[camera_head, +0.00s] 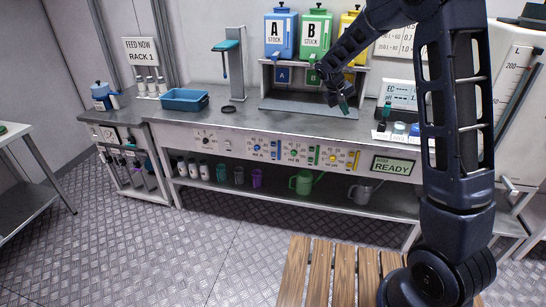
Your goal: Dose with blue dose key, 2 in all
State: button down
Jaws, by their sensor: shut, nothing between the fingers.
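The front panel under the bench has a blue dosing section (266,149), with green (302,154) and yellow (342,159) sections to its right. The individual keys are too small to tell apart. A blue stock tank marked A (281,36) stands on the shelf above the bench. A small blue plate marked A (283,75) shows in the bay below it. A green screen (393,166) on the panel reads READY. My gripper (344,108) is shut and empty, pointing down over the bench at the bay's right side, apart from the blue section.
A green stock tank marked B (314,37) and a yellow tank (349,24), partly hidden by my arm, stand beside tank A. A blue tray (185,100) sits on the bench at left. Watering cans (303,182) and bottles fill the lower shelf. A slatted wooden surface (320,272) is in front.

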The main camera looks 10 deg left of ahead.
aim_at(273, 155)
jog(key=a+f+n+t+h, duration=0.1)
jog(key=a+f+n+t, duration=0.5)
jog(key=a+f, duration=2.8)
notch_tip(273, 155, down, 4)
jog(key=shift+w+a+r+n+h, duration=0.15)
jog(key=shift+w+n+h, duration=0.2)
jog(key=shift+n, duration=0.35)
jog(key=shift+w, duration=4.45)
jog(key=shift+w, duration=0.1)
jog(key=shift+w, duration=0.3)
